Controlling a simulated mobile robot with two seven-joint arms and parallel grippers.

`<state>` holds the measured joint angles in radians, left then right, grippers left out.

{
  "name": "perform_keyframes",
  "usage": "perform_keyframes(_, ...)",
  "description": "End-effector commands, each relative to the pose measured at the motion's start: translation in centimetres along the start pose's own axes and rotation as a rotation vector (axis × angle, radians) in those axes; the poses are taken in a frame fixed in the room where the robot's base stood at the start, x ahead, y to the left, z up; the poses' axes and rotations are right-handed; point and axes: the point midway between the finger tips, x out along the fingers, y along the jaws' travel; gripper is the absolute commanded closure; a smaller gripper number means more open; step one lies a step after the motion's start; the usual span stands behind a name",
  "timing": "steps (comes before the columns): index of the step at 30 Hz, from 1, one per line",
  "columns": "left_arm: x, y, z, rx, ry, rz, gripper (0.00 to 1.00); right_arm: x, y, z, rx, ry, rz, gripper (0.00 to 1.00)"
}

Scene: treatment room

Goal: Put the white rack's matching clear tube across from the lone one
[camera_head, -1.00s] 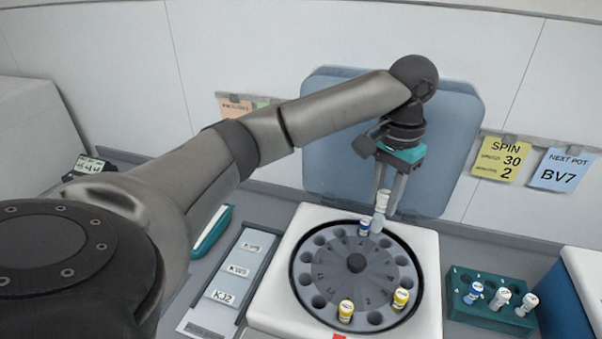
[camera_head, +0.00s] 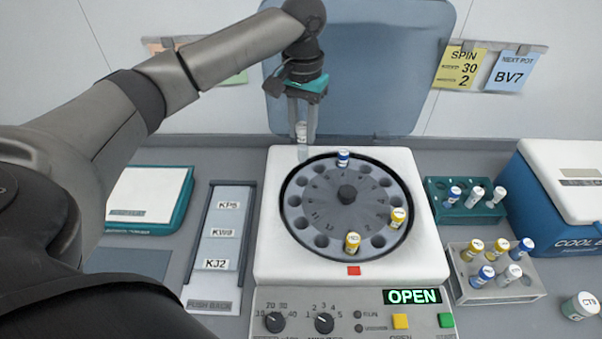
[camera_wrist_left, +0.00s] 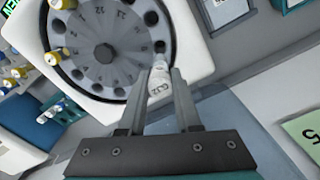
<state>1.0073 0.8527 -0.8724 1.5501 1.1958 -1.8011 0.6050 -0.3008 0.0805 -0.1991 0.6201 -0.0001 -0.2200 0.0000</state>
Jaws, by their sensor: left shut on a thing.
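My left gripper (camera_head: 302,138) is shut on a clear tube with a white cap (camera_head: 301,130). It holds the tube upright above the back-left edge of the centrifuge. The held tube (camera_wrist_left: 158,84) also shows between the fingers in the left wrist view, beside the rotor. The grey rotor (camera_head: 325,197) carries a blue-capped tube (camera_head: 343,158) at the back and yellow-capped tubes at the front (camera_head: 352,242) and right (camera_head: 398,217). The blue one stands roughly across from the front yellow one. The hole across from the right yellow one looks empty. My right gripper is out of view.
A pale rack (camera_head: 541,291) at the right holds several yellow-, blue- and white-capped tubes. A teal rack (camera_head: 434,198) behind it holds three tubes. A cooler box (camera_head: 560,190) stands farther right. The centrifuge panel reads OPEN (camera_head: 412,297). A labelled tray (camera_head: 219,245) lies left.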

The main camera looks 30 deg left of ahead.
Motion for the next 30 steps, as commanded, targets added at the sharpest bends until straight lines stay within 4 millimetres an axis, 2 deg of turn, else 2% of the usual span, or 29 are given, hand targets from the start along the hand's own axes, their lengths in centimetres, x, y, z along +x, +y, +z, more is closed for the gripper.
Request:
perform_keyframes(1,1.6,-0.1,0.1,-0.001,-0.005,-0.001,1.00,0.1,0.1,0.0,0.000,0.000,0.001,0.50)
perform_keyframes(3,3.4,0.0,0.1,0.001,-0.005,-0.001,1.00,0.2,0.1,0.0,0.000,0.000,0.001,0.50)
perform_keyframes(9,7.3,0.0,0.1,0.001,-0.002,0.000,1.00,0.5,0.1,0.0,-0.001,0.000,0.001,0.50)
perform_keyframes(14,8.6,0.1,0.0,0.001,0.000,0.000,1.00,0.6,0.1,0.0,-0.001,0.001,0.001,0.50)
perform_keyframes(22,12.3,0.0,0.1,0.002,-0.002,0.000,1.00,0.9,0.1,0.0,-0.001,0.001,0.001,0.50)
perform_keyframes(30,12.6,0.0,0.0,0.002,0.001,0.000,1.00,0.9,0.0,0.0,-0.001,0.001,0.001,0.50)
